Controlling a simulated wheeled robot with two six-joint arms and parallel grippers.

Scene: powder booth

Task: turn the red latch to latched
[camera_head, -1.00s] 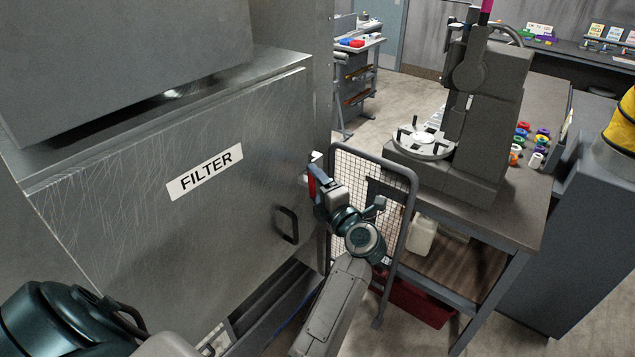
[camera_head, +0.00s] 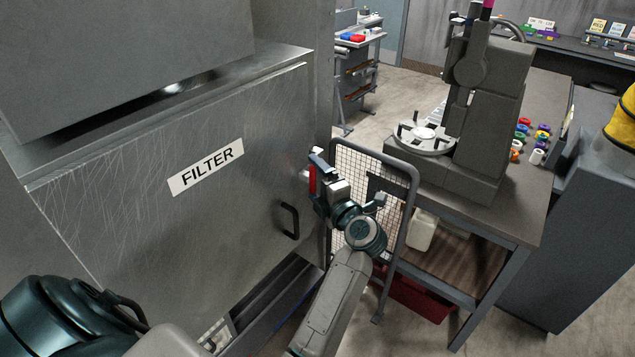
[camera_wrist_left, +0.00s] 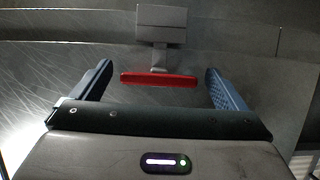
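The red latch (camera_head: 312,178) is at the right edge of the filter cabinet's door (camera_head: 120,225). In the head view its handle looks close to upright. In the left wrist view the red latch bar (camera_wrist_left: 158,79) lies across the picture, below a grey mounting block (camera_wrist_left: 161,24). My left gripper (camera_head: 319,181) is at the latch. Its two fingers are spread, one on each side of the bar, with a visible gap at both ends; the left wrist view shows this gripper (camera_wrist_left: 158,71) open. My right gripper is in neither view.
A black door handle (camera_head: 290,221) sits left of and below the latch. A wire mesh guard (camera_head: 408,200) stands just right of my left gripper. Behind it is a bench (camera_head: 510,215) with a grey machine (camera_head: 490,110). Open floor lies beyond.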

